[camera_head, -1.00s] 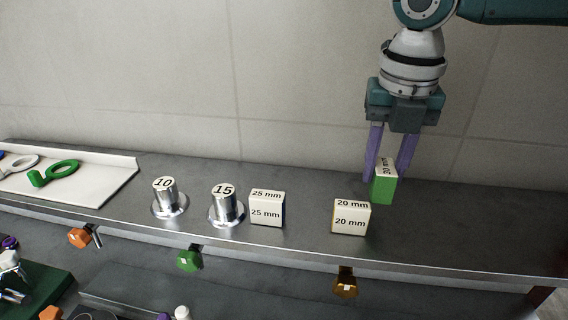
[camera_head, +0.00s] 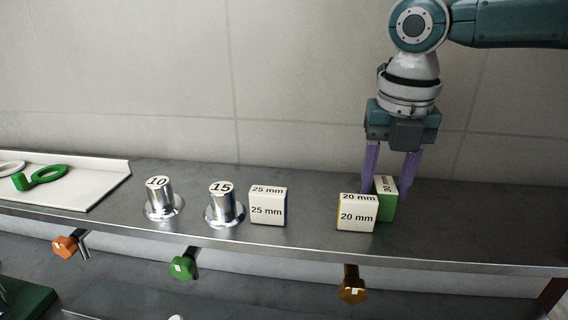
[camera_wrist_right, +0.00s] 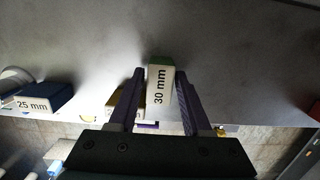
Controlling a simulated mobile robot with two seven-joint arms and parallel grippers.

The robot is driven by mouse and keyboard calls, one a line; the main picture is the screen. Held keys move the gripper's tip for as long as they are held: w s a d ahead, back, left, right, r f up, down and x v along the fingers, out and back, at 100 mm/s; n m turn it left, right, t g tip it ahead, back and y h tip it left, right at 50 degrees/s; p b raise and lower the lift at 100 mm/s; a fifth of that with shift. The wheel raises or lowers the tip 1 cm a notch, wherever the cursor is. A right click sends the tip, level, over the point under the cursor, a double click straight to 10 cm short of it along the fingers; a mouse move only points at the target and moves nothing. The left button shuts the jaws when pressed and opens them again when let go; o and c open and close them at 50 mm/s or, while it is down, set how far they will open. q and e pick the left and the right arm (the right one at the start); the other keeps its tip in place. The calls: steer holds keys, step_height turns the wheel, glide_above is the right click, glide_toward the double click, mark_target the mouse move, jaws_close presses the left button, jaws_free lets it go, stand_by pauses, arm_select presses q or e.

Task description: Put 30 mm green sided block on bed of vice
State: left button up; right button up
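The 30 mm block (camera_head: 386,206) has green sides and a white labelled face. It is between the fingers of my right gripper (camera_head: 389,190), just behind and right of the 20 mm block, which hides part of it. In the right wrist view the 30 mm block (camera_wrist_right: 160,92) stands between the two purple fingers (camera_wrist_right: 161,92), which close around it near their tips. Whether its base touches the shelf cannot be told. My left gripper is not in view. No vice can be made out.
The white 20 mm block (camera_head: 357,213) is close beside the held block. Further left on the grey shelf are the 25 mm block (camera_head: 268,206) and metal cylinders marked 15 (camera_head: 221,205) and 10 (camera_head: 159,200). A white tray (camera_head: 100,190) lies far left. Shelf right of the gripper is clear.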

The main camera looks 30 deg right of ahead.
steer(key=shift+o, duration=1.1)
steer(key=shift+r, duration=0.15)
